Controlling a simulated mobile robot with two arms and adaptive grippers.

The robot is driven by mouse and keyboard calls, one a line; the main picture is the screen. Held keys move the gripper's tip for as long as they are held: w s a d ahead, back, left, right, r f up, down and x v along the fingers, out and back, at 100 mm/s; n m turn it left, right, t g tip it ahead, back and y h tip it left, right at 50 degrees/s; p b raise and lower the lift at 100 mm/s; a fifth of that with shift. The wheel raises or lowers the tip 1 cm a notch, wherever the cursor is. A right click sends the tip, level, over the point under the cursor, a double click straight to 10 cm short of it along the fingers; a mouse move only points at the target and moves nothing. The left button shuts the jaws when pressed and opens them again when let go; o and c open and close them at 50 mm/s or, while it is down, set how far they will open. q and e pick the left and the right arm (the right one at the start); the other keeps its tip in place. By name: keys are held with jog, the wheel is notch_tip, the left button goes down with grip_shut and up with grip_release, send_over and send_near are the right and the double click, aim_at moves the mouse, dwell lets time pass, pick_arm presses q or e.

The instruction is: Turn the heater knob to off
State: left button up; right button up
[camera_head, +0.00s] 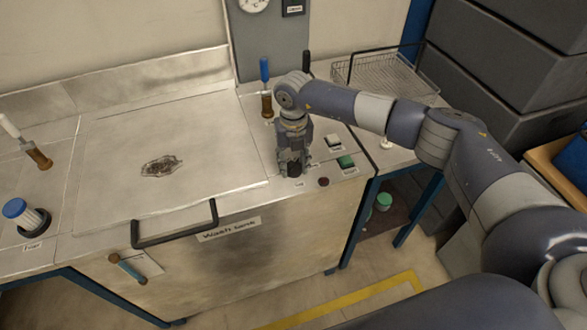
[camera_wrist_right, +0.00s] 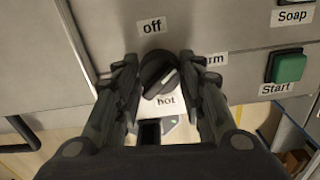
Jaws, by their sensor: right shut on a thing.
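The heater knob (camera_wrist_right: 158,75) is a round black knob with a raised diagonal grip and a light mark. In the wrist view an "off" label (camera_wrist_right: 152,25) sits above it, a "hot" label (camera_wrist_right: 166,101) below it, and a partly hidden label ending in "rm" to its right. My right gripper (camera_wrist_right: 158,78) has its two fingers on either side of the knob, shut on it. In the head view the right gripper (camera_head: 294,168) points down at the wash tank's top panel and hides the knob. My left gripper is not in view.
A green Start button (camera_head: 346,161) and a pale Soap button (camera_head: 333,141) lie right of my gripper. A brown-and-blue lever (camera_head: 265,88) stands behind it. The wash tank's lid (camera_head: 200,150) with a black handle (camera_head: 175,226) is to the left. A wire basket (camera_head: 385,74) stands behind my arm.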

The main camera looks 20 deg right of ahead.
aim_at(294, 163)
jog(key=n+b, duration=0.6)
jog(key=shift+f, duration=0.25)
jog(key=shift+r+n+b, duration=0.2)
jog(key=shift+n+b, duration=1.15)
jog(key=shift+n, duration=0.65)
jog(key=o, duration=1.1)
jog(key=shift+r, duration=0.1)
notch_tip(294, 163, up, 12)
jog(key=shift+f, duration=0.1)
